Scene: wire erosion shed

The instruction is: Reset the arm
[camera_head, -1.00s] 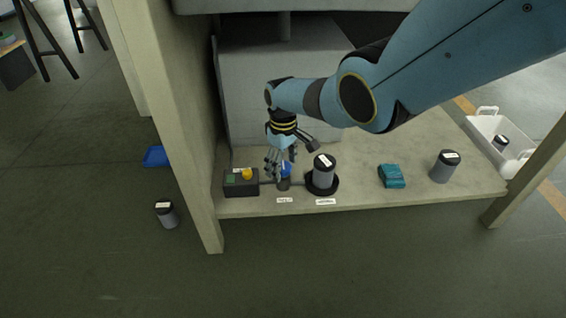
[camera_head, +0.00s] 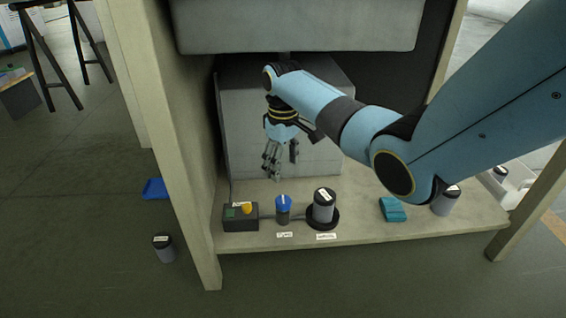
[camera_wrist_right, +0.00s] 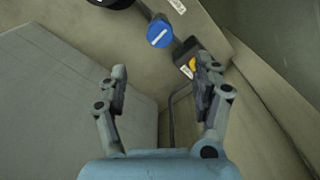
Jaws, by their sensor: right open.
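My right arm reaches in from the right in the head view. Its gripper (camera_head: 280,162) hangs open and empty above the shelf, behind and above a blue-topped knob (camera_head: 283,204). The knob also shows in the right wrist view (camera_wrist_right: 159,32), with a white line across its top, beyond the fingertips and touching neither. My right gripper's two fingers (camera_wrist_right: 163,85) stand wide apart there. Left of the knob in the head view is a dark box with a yellow button (camera_head: 246,209). My left gripper is not in view.
A teal folded cloth (camera_head: 392,209) and another grey canister (camera_head: 444,204) are on the shelf (camera_head: 360,232). A grey block (camera_head: 240,110) stands behind the gripper. A wooden post (camera_head: 165,130) bounds the left. A canister (camera_head: 163,248) and blue tray (camera_head: 156,189) are on the floor.

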